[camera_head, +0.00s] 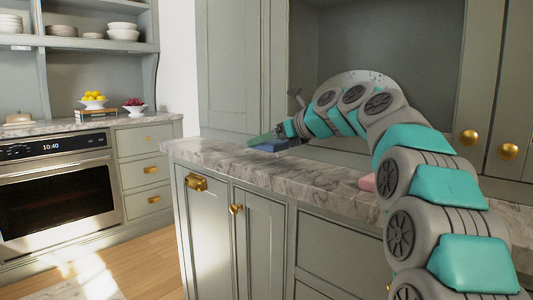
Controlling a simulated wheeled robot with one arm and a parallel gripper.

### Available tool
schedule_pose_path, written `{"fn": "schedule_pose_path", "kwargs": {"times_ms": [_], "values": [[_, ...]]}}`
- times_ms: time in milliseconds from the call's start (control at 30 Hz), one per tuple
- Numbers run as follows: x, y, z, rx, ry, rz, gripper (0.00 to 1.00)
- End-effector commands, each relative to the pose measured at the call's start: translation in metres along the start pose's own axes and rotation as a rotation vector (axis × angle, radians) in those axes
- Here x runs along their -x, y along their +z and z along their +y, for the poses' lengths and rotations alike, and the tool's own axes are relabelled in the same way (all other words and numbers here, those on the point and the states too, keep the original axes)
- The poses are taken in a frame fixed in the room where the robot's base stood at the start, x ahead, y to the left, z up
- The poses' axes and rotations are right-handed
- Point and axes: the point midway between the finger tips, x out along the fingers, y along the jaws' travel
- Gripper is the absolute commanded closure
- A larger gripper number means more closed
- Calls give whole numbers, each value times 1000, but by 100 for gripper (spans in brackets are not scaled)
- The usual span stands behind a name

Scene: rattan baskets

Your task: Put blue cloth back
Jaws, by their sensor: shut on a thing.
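My gripper (279,131) is at the far left end of my arm, low over the marble counter. A thin, tilted green piece (259,138) projects left from the jaws, and they appear shut on it. A flat blue thing, which looks like the blue cloth (270,147), lies on the counter right below the gripper. The jaws are small and dark here, so the exact contact is hard to see. I cannot tell whether the blue cloth touches the gripper.
The marble counter (225,156) is clear to the left of the cloth. A pink thing (367,183) lies by its edge, partly behind my arm. Grey cabinets stand behind. Across the room are an oven (55,190), shelves with dishes, and a bowl of yellow fruit (94,99).

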Motion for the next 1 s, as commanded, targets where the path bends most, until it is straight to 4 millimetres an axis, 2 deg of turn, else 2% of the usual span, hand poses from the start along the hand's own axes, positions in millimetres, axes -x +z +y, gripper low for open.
{"fn": "schedule_pose_path", "kwargs": {"times_ms": [333, 767, 800, 900, 1000], "values": [[-13, -31, 1, -3, 2, 1, 69], [-15, -35, 1, -2, 2, 2, 69], [-15, -36, 0, -1, 2, 2, 13], [-15, -36, 0, -1, 1, 1, 2], [-15, -36, 0, -1, 1, 1, 0]]}}
